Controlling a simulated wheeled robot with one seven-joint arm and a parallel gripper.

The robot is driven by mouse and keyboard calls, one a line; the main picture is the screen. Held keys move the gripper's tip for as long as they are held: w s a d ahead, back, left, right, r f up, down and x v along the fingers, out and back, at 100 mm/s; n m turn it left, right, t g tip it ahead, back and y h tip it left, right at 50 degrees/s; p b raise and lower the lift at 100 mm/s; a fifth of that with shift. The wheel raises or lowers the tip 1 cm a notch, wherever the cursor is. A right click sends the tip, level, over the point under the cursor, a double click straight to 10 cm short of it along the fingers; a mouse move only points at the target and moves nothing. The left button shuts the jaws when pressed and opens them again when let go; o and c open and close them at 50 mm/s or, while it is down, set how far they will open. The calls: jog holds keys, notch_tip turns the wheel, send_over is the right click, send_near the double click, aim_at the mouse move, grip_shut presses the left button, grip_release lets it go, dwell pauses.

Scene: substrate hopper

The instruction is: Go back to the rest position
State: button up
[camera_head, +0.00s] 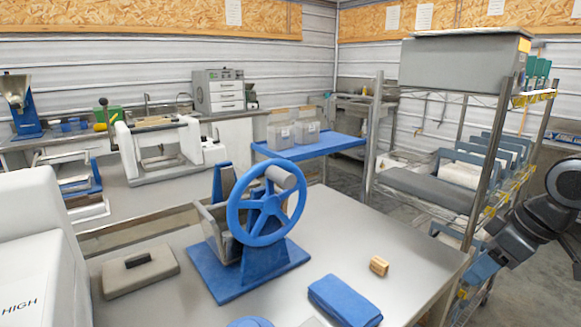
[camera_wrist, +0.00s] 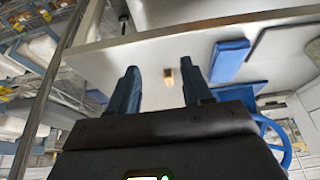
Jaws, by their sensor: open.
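My gripper (camera_wrist: 160,78) shows in the wrist view with its two blue-grey fingers apart and nothing between them. In the head view my arm comes in at the right edge, beside the table's right side; I cannot clearly make out the fingers there. A small wooden block (camera_head: 379,265) lies on the grey table (camera_head: 340,225) near its right side. In the wrist view the block (camera_wrist: 168,77) appears between the fingertips but lies beyond them on the tabletop, untouched.
A blue hand wheel (camera_head: 267,205) on a blue base stands mid-table. A blue folded cloth (camera_head: 344,300) and a grey flat case (camera_head: 140,272) lie on the table. A wire shelf rack (camera_head: 474,160) stands close to my arm. A blue cart (camera_head: 308,147) is behind.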

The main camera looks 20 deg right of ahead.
jog(key=w+a+m+t+y, duration=0.1)
jog(key=w+a+t+y, duration=0.2)
jog(key=a, duration=0.6)
jog(key=w+a+m+t+y, duration=0.1)
jog(key=w+a+t, duration=0.2)
jog(key=w+a, duration=0.5)
jog(key=s+a+f+m+t+h, duration=0.1)
jog(key=s+a+m+t, duration=0.15)
jog(key=a, duration=0.25)
jog(key=s+a+f+m+t, duration=0.2)
jog(key=s+a, duration=0.2)
jog(key=a, duration=0.1)
jog(key=s+a+f+m+h, duration=0.15)
jog(key=s+f, duration=0.25)
jog(key=s, duration=0.5)
jog(key=s+a+f+m+h, duration=0.1)
jog(key=s+f+h, duration=0.25)
jog(key=s, duration=0.65)
jog(key=s+d+r+n, duration=0.1)
jog(key=s+d+n, duration=0.1)
jog(key=s, duration=0.6)
jog(key=s+d+r+n, duration=0.2)
jog(key=s, duration=0.7)
jog(key=shift+s+d+r+n, duration=0.15)
jog(key=shift+d+r+n, duration=0.05)
jog(key=shift+d+n, duration=0.15)
